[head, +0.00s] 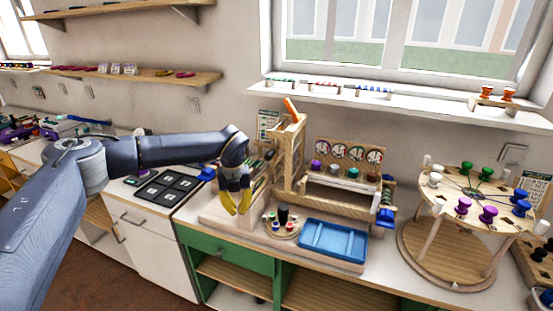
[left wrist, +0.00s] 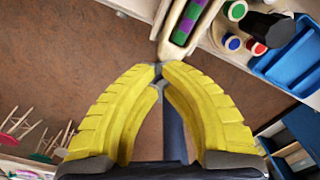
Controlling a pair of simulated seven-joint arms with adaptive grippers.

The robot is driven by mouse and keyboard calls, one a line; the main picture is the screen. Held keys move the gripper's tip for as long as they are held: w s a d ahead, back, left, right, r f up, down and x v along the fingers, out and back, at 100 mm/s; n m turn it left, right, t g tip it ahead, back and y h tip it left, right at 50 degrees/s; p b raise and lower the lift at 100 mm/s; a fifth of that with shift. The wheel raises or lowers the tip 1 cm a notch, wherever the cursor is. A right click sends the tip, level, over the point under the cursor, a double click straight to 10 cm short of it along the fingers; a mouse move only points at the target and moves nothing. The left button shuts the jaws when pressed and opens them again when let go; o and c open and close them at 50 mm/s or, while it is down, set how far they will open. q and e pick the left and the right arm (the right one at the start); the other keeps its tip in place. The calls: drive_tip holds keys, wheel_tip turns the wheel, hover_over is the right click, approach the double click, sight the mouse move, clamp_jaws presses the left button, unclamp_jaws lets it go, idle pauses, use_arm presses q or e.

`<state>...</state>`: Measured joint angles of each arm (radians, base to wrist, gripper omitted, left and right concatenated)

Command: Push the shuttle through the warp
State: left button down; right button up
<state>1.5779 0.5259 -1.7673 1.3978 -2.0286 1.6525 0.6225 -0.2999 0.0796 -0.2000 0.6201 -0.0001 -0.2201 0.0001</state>
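My left gripper (head: 237,208), with yellow fingers, points down at the left front of the wooden apparatus (head: 289,155) on the bench. In the left wrist view the fingertips (left wrist: 160,70) meet, and I see nothing clearly held between them. A slim wooden piece with green and purple inlay (left wrist: 186,28), seemingly the shuttle, runs away just beyond the tips. Its near end is at the fingertips; I cannot tell whether they touch. I cannot make it out in the head view. The warp threads cannot be made out. My right gripper is not in view.
A blue tray (head: 333,240) and a round holder with coloured pegs (head: 283,229) stand at the front of the bench. A round peg table (head: 480,190) stands to the right. A dark panelled board (head: 163,190) lies left of the gripper.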

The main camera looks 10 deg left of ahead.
use_arm(q)
drive_tip(key=shift+s+f, duration=0.1)
drive_tip(key=shift+f, duration=0.35)
